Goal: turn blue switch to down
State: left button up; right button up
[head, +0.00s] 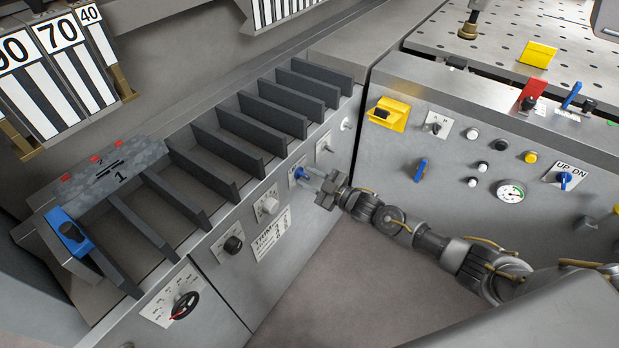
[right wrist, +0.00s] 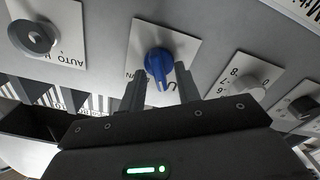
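The blue switch (head: 299,172) is a small rotary knob on a white plate on the angled grey front panel, left of my right gripper in the head view. In the right wrist view the blue switch (right wrist: 158,66) has a narrow handle. Its plate shows parts of letters, partly hidden by my fingers. My right gripper (head: 322,186) is at the switch, and in the right wrist view its fingers (right wrist: 160,88) stand apart on either side of the handle. I cannot tell whether they touch it. My left gripper is not in view.
A white knob (head: 267,206) and a black knob (head: 233,245) sit left of the switch on the same panel. Another blue switch (head: 565,180) marked UP DN and a blue lever (head: 420,170) are on the right-hand panel. Dark slats (head: 245,130) stand above.

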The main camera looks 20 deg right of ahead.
grip_shut()
jog(key=m+p, duration=0.1)
jog(key=m, duration=0.5)
jog(key=shift+d+r+m, duration=0.1)
jog(key=shift+m, duration=0.2)
jog(key=m+p, duration=0.2)
jog(key=m, duration=0.3)
jog(key=shift+w+d, duration=0.1)
jog(key=shift+w, duration=0.05)
jog(key=shift+m, duration=0.3)
dwell(0.4)
grip_release()
